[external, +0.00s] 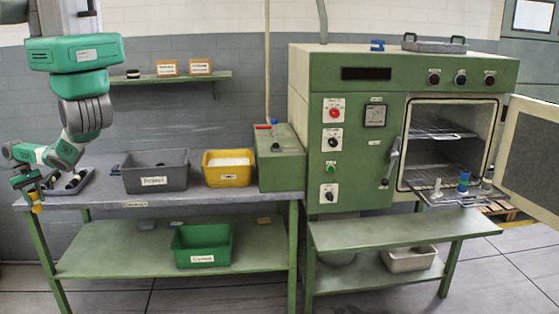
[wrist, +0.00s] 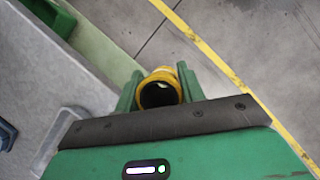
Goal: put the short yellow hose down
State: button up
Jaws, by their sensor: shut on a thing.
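The short yellow hose (external: 37,207) is a small yellow tube at the far left, by the front left corner of the grey workbench top (external: 110,200). My gripper (external: 33,195) is shut on it, and the hose hangs below the fingers. In the wrist view the yellow hose (wrist: 161,85) shows end-on, its round opening dark, between the two green fingers of my gripper (wrist: 158,92). Bare floor shows beyond it there, with the bench at the left. The external view does not clearly show the gap between hose and bench.
A grey tray (external: 88,186) with dark pieces lies beside my gripper on the bench. A labelled grey bin (external: 155,181) and a yellow bin (external: 228,178) stand farther right. A green bin (external: 203,258) is on the lower shelf. The open oven (external: 350,65) stands at right.

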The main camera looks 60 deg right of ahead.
notch_tip(320, 180, down, 12)
jog(key=r+b, duration=0.1)
jog(key=b, duration=1.1)
jog(key=s+r+p, duration=0.3)
jog(key=r+p, duration=0.8)
jog(key=p, duration=0.2)
jog(key=s+r+p, duration=0.3)
jog(key=r+p, duration=0.9)
jog(key=p, duration=0.1)
jog(key=s+r+p, duration=0.2)
jog(key=r+p, duration=1)
jog(key=p, duration=0.1)
jog(key=shift+s+d+r+p, duration=0.15)
jog(key=shift+s+p, duration=0.15)
jog(key=shift+s, duration=0.1)
